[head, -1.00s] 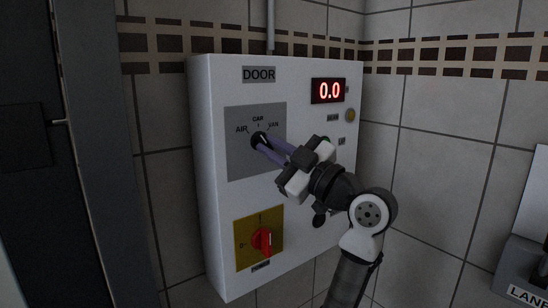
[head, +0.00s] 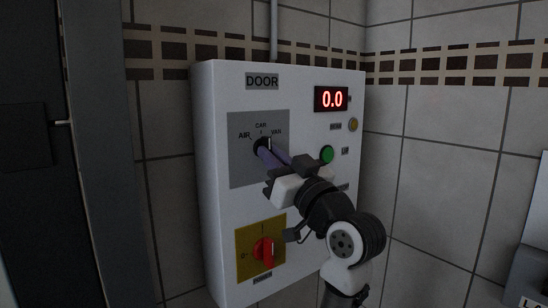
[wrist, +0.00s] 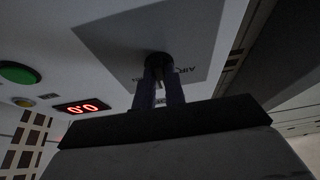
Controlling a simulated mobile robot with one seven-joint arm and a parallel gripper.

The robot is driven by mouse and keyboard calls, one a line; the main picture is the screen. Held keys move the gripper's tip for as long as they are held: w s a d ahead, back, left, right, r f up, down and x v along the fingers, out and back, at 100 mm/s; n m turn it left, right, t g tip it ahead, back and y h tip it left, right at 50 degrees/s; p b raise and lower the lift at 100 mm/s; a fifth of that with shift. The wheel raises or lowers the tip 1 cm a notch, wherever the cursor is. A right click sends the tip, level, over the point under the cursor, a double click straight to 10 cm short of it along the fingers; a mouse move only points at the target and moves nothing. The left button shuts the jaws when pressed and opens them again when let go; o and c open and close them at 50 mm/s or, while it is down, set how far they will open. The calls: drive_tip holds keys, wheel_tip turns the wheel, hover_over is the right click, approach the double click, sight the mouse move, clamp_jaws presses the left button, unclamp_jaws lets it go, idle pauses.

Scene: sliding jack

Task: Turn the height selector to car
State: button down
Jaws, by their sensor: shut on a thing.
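The height selector (head: 262,143) is a small black knob on a grey plate marked AIR, CAR and VAN, at the upper left of the white DOOR box. CAR is at the top, AIR to the left and VAN to the right. My gripper (head: 269,153) has its purple fingers shut on the knob. In the wrist view the fingers (wrist: 160,88) reach the dark knob (wrist: 158,62), and the AIR label shows upside down beside them. The fingers hide much of the knob, so I cannot tell for sure which label it points to.
A red rotary switch (head: 264,252) on a yellow plate sits below the selector, close to my wrist. A green button (head: 327,154) and a red display (head: 331,98) reading 0.0 are to the right. A dark door frame (head: 95,150) stands at the left.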

idle(0.4)
drive_tip(key=c, duration=1.5)
unclamp_jaws()
drive_tip(key=shift+o, duration=0.2)
drive_tip(key=b+v, duration=0.4)
drive_tip(key=v, duration=0.9)
drive_tip(key=shift+s+d+b, duration=0.2)
drive_tip(key=shift+s+b, duration=0.15)
drive_tip(key=shift+b, duration=0.05)
drive_tip(key=shift+f, duration=0.1)
